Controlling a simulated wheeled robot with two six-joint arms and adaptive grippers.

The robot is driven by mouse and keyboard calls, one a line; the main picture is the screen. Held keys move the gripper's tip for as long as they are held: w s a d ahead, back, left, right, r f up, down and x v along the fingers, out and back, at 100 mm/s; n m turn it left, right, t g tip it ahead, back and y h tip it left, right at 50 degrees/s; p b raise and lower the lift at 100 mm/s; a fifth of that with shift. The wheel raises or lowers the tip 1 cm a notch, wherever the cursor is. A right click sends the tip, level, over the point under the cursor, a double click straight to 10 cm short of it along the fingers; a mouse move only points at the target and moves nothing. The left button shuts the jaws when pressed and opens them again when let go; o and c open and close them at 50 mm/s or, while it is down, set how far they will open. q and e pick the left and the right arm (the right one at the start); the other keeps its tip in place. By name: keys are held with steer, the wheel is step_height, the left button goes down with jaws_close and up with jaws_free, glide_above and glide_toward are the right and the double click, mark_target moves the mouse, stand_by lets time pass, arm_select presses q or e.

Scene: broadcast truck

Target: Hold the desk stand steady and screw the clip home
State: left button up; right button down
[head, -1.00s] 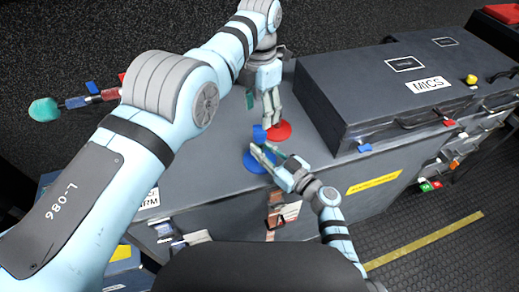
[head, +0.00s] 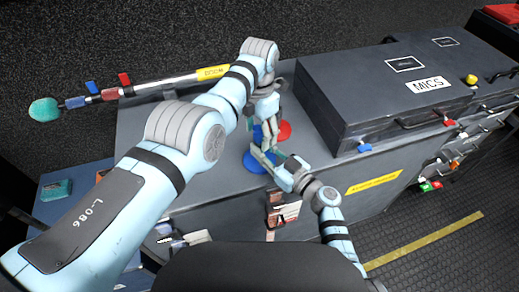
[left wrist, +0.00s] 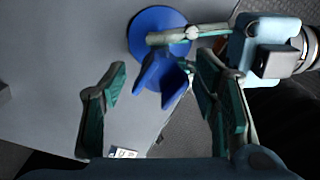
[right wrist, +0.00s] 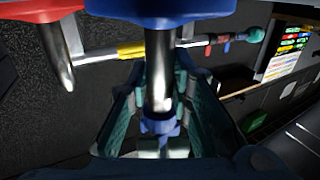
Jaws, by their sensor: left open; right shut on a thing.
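The blue desk stand's round base (head: 256,165) stands on a dark grey case, and its base also shows in the left wrist view (left wrist: 144,25). Its silver stem (right wrist: 158,75) shows in the right wrist view. The blue clip (left wrist: 162,80) is a forked piece at the stem's top; whether it is fully seated cannot be told. My right gripper (head: 262,155) is shut on the desk stand, its fingers around the stem. My left gripper (left wrist: 160,105) is open above the clip, with the clip in the gap between its fingers and apart from them.
A red stand (head: 284,130) is close behind the blue one. A dark case labelled MICS (head: 385,95) rises to the right. A pole with a teal end (head: 45,110) lies at the back left. Bare case top (head: 200,170) is free left of the blue stand.

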arm_select(q)
steer(key=c, duration=1.2)
steer(key=m, duration=0.6)
steer(key=shift+m, duration=0.3)
steer(key=shift+c, duration=0.2)
steer(key=m, duration=0.9)
steer(key=shift+a+m, duration=0.1)
steer(key=shift+m, duration=0.2)
steer(key=o, duration=1.3)
steer(key=shift+r, duration=2.25)
